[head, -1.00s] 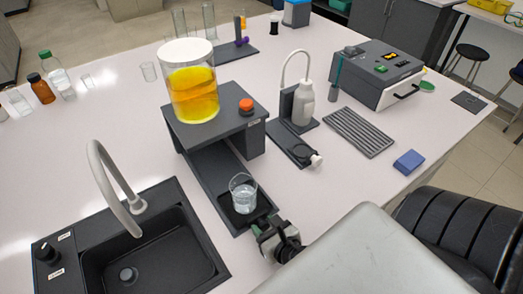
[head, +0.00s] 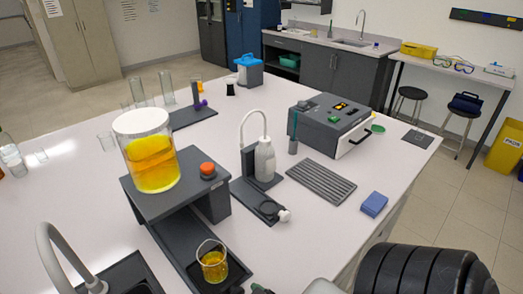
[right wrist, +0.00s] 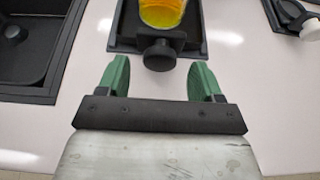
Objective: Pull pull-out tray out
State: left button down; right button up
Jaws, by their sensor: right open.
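The pull-out tray (head: 238,270) is dark and extends from under a dark stand (head: 188,207). A small beaker (head: 213,265) with yellow liquid stands on it. In the right wrist view the tray's front end (right wrist: 124,42) shows at top centre, with a black round knob (right wrist: 159,56) on its near side and the beaker's base (right wrist: 162,12) above. My right gripper (right wrist: 160,75) is open and empty, its green fingers to either side of and mostly short of the knob. In the head view it is almost wholly cut off at the bottom edge. My left gripper is not in view.
A large jar of yellow liquid (head: 150,150) and a red button (head: 207,169) are on the stand. A sink (right wrist: 32,45) lies left. A white bottle (head: 264,160), grey ribbed mat (head: 320,181), blue block (head: 374,204) and instrument (head: 330,122) stand right.

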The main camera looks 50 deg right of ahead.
jog(key=b+v, duration=0.1)
jog(key=v, duration=0.5)
jog(key=shift+s+f, duration=0.15)
jog(key=shift+b+v, duration=0.35)
jog(key=shift+v, duration=0.5)
